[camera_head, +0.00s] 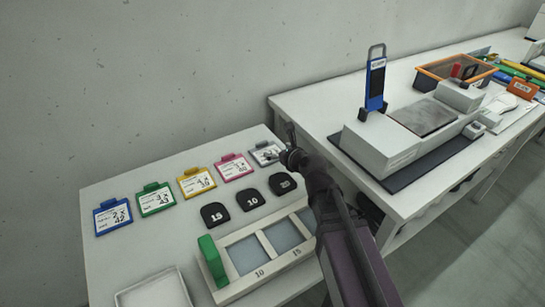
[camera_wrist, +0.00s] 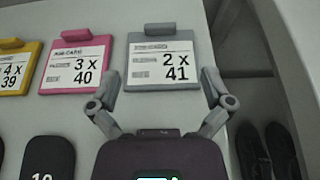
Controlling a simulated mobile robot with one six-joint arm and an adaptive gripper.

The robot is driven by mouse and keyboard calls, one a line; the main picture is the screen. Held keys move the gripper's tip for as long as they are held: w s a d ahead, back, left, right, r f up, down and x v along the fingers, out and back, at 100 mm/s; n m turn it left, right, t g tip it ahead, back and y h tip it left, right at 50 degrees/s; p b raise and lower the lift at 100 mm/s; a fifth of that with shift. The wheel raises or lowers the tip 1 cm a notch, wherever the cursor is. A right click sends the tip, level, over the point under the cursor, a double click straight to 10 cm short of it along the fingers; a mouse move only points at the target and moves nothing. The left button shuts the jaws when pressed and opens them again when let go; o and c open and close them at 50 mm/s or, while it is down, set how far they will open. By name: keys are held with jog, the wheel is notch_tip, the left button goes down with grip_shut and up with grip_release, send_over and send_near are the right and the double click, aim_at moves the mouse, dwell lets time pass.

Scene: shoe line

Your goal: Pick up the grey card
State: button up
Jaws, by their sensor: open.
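The grey card (camera_wrist: 161,63) lies flat at the right end of the row of cards, with a white label reading "2 x 41" and a grey tab at its far edge. In the head view the grey card (camera_head: 267,152) is partly hidden by my arm. My gripper (camera_wrist: 153,88) is open, with a finger on each side of the card's near part in the wrist view. In the head view my gripper (camera_head: 287,143) is over the card's right side. I cannot tell how high it is above the card.
Pink (camera_head: 233,167), yellow (camera_head: 197,183), green (camera_head: 155,198) and blue (camera_head: 113,215) cards lie to the left. Black numbered pieces (camera_head: 249,199) and a framed tray (camera_head: 217,296) lie in front. A higher table (camera_head: 310,98) with a white machine (camera_head: 385,152) stands to the right.

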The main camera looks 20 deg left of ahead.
aim_at(262, 143)
jog(key=shift+b+x, duration=0.75)
jog(key=shift+x, duration=1.85)
jog(key=shift+f, duration=0.1)
jog(key=shift+b+x, duration=1)
jog(key=shift+x, duration=1.55)
jog(key=c, duration=1.1)
